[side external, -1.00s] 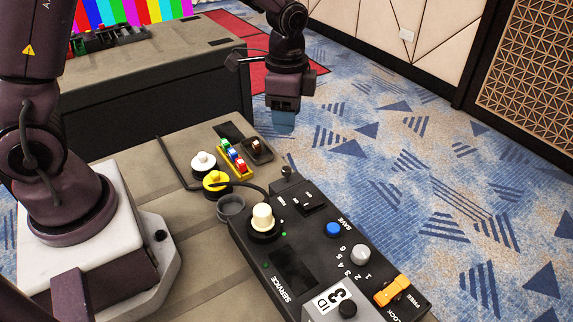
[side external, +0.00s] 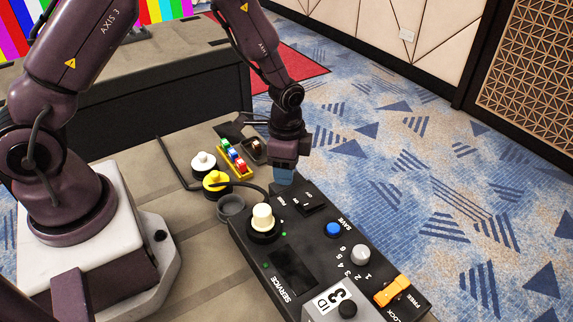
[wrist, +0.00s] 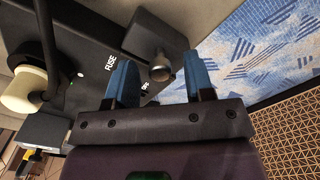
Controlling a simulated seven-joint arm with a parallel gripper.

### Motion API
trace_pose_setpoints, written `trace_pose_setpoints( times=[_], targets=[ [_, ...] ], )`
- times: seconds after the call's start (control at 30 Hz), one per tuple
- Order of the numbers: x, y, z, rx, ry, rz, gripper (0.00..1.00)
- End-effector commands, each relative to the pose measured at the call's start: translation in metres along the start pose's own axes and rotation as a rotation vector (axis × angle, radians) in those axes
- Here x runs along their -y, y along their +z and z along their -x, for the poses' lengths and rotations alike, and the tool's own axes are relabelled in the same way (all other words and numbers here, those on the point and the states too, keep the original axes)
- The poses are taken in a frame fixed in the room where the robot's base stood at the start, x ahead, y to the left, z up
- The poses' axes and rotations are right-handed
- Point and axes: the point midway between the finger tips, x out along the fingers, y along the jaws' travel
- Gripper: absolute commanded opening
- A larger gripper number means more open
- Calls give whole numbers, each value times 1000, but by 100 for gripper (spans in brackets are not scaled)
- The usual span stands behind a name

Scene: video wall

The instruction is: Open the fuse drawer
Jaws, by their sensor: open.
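The fuse drawer (wrist: 140,38) is a dark block at the end of the black console (side external: 304,240), beside a "FUSE" label in the wrist view. A round metallic knob (wrist: 161,69) sticks out from its face. My gripper (wrist: 160,68) is open, with its blue fingertips apart on either side of the knob in that picture. I cannot tell whether the fingers touch it or how far apart they are in depth. In the side view my gripper (side external: 284,177) is at the console's far end and hides the drawer's knob.
The console carries a cream knob (side external: 262,217) with a black cable, a blue button (side external: 333,229), a grey dial (side external: 361,254) and an orange latch (side external: 392,290). Left of my gripper are a yellow fuse tray (side external: 236,163) and white and yellow plugs (side external: 203,161). Carpet lies beyond the console.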

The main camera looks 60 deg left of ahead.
Motion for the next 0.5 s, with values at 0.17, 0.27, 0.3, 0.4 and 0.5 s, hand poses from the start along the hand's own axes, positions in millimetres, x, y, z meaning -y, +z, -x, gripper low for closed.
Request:
trace_pose_setpoints(
  times=[0.17,0.27,0.3,0.4,0.5],
  targets=[
    [0,0,0,0,0,0,48],
    [0,0,0,0,0,0,28],
    [0,0,0,0,0,0,19],
    [0,0,0,0,0,0,0],
    [0,0,0,0,0,0,0]
  ],
)
